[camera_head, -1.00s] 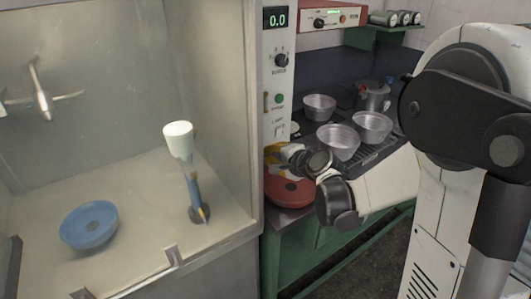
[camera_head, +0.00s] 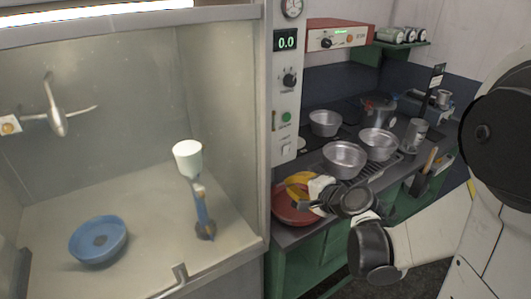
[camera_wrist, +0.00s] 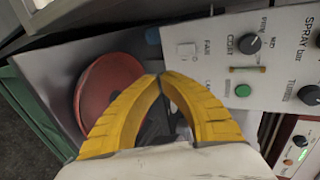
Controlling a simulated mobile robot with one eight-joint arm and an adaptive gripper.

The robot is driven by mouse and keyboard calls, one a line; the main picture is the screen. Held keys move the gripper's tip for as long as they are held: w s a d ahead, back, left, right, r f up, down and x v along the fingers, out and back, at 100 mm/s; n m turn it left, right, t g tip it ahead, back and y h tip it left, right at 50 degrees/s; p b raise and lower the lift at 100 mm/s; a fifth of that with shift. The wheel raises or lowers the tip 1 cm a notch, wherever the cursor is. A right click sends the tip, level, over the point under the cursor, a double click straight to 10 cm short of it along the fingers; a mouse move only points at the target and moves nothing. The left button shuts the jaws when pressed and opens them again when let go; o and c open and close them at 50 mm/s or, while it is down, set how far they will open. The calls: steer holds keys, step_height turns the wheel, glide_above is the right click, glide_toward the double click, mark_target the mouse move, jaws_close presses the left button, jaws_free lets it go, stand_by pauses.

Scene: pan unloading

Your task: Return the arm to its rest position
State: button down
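My gripper (camera_head: 299,184) is over the left end of the counter, by the cabinet's control column. In the wrist view its two yellow fingers (camera_wrist: 161,78) arch together and their tips meet. Nothing shows held between them. My arm is bent, reaching in from the right side of the head view. A round red pan or dish (camera_head: 290,214) lies on the counter below the gripper. It also shows in the wrist view (camera_wrist: 106,86), left of the fingers and partly hidden by one.
A glass-fronted cabinet on the left holds a blue bowl (camera_head: 98,241) and a white-topped stand (camera_head: 188,158). Several metal pans, including a near one (camera_head: 344,160), sit on the counter. The control column (camera_head: 287,90) stands close to my gripper.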

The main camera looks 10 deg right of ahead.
steer(key=s+a+r+n+g+h, duration=0.1)
steer(key=s+a+n+g+h, duration=0.1)
steer(key=s+n, duration=0.5)
steer(key=s+a+r+n+g+h, duration=0.1)
steer(key=s+r+n+g+h, duration=0.1)
steer(key=s+n, duration=0.5)
steer(key=s+g, duration=0.1)
steer(key=s, duration=0.5)
steer(key=shift+s+a+r, duration=0.3)
steer(key=shift+s+a, duration=0.05)
stand_by(0.5)
